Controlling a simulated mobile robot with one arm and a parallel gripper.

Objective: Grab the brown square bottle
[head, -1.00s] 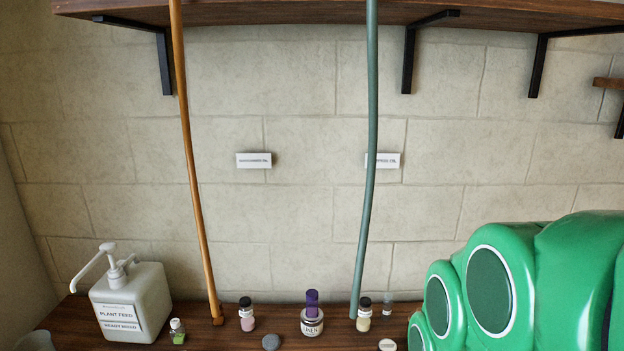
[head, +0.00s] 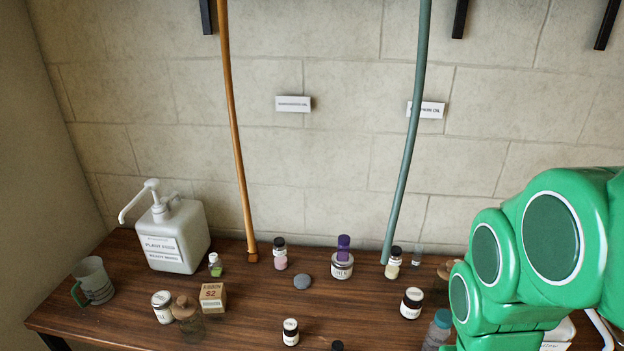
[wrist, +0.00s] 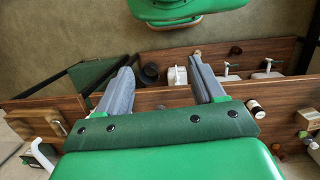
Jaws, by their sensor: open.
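No bottle shows clearly as brown and square. A brown round-looking item (head: 446,269) is partly hidden by my green arm at the right. My gripper (wrist: 160,66) is open and empty in the wrist view, its two grey fingers apart. Its fingers are not visible in the head view.
Orange (head: 238,150) and teal (head: 408,150) poles rise behind. Bare tabletop lies around the middle.

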